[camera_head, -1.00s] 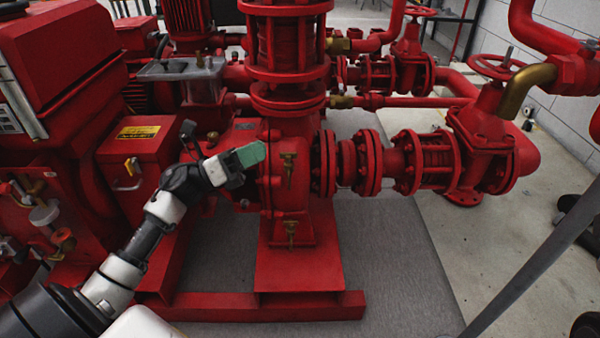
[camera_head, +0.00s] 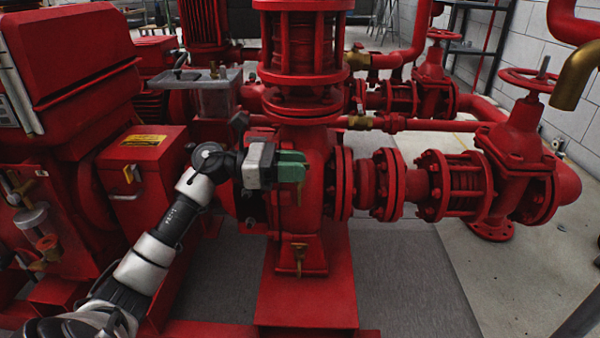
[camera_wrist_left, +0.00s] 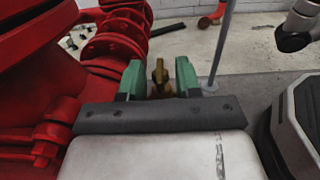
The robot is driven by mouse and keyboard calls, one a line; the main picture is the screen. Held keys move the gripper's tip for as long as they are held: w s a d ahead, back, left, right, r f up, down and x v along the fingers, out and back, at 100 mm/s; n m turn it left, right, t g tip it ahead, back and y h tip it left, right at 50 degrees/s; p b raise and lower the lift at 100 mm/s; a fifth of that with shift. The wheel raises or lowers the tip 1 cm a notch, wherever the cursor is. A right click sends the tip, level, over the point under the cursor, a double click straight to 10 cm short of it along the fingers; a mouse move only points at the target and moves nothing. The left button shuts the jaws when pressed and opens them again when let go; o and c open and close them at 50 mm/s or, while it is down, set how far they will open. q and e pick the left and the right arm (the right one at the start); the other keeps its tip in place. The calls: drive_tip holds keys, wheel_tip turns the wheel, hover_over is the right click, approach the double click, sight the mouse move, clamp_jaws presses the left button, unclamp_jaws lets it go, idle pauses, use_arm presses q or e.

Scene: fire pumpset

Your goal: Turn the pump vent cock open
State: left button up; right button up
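My left gripper (camera_head: 304,166), with green fingers, is at the red pump casing (camera_head: 312,222) in the head view. In the left wrist view the left gripper (camera_wrist_left: 158,76) is open, with one finger on each side of a brass cock (camera_wrist_left: 160,76). A gap shows between the cock and each finger. A second brass cock (camera_head: 299,258) is in plain view lower on the casing. My right gripper is in neither view.
A flanged red pipe (camera_head: 385,186) runs right from the pump to a valve with a red handwheel (camera_head: 528,80). A red box with a yellow label (camera_head: 143,160) stands left of the gripper. Grey floor (camera_head: 405,285) lies open at the lower right.

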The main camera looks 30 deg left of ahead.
use_arm(q)
drive_tip(key=shift+w+d, duration=0.3)
drive_tip(key=shift+d, duration=0.2)
clamp_jaws()
